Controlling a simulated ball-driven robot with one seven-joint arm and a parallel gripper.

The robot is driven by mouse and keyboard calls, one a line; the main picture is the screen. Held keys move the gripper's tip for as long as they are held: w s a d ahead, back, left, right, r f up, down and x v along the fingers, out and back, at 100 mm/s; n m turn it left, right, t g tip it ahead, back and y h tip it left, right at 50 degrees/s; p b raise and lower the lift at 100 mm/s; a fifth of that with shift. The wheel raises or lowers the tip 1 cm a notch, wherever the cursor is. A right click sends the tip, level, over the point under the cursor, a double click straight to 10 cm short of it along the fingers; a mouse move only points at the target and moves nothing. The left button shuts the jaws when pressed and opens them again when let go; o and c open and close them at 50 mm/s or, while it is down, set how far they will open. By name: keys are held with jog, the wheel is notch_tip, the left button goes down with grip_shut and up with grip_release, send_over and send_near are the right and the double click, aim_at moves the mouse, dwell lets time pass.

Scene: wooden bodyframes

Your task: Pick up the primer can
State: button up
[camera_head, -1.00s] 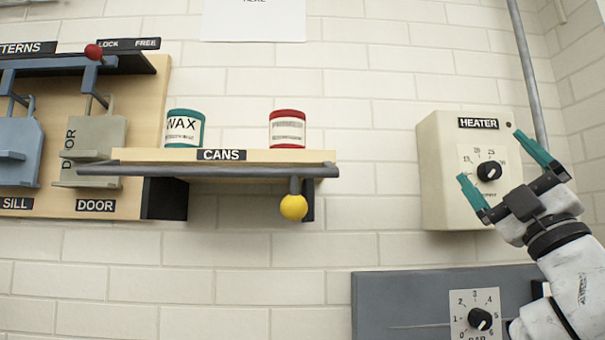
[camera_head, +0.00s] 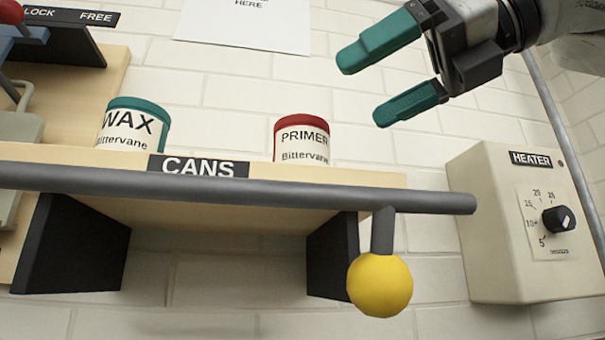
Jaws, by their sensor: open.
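The primer can (camera_head: 301,140) has a red rim and a white label reading PRIMER. It stands upright on the wooden cans shelf (camera_head: 360,177), and its bottom is hidden behind the shelf's front edge. My gripper (camera_head: 362,88) is above and to the right of the can, apart from it. Its two teal fingers are spread, empty, and point left and slightly down.
A teal-rimmed wax can (camera_head: 133,125) stands on the same shelf to the left. A dark bar (camera_head: 250,192) with a yellow ball knob (camera_head: 380,285) runs along the shelf front. A heater box (camera_head: 500,255) is on the wall at right.

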aim_at(326, 125)
jog(key=shift+h, duration=0.5)
jog(key=x, duration=0.6)
jog(key=shift+w+d+p, duration=0.1)
jog(key=shift+d+p, duration=0.05)
jog(key=shift+p, duration=0.25)
jog(key=shift+f+p+x, duration=0.15)
jog(key=shift+p+x, duration=0.2)
jog(key=shift+x, duration=1)
jog(key=shift+f+p+x, duration=0.2)
jog(key=shift+p+x, duration=0.1)
jog(key=shift+x, duration=1.05)
jog(key=shift+d, duration=0.1)
jog(key=shift+c, duration=0.3)
jog(key=c, duration=1.2)
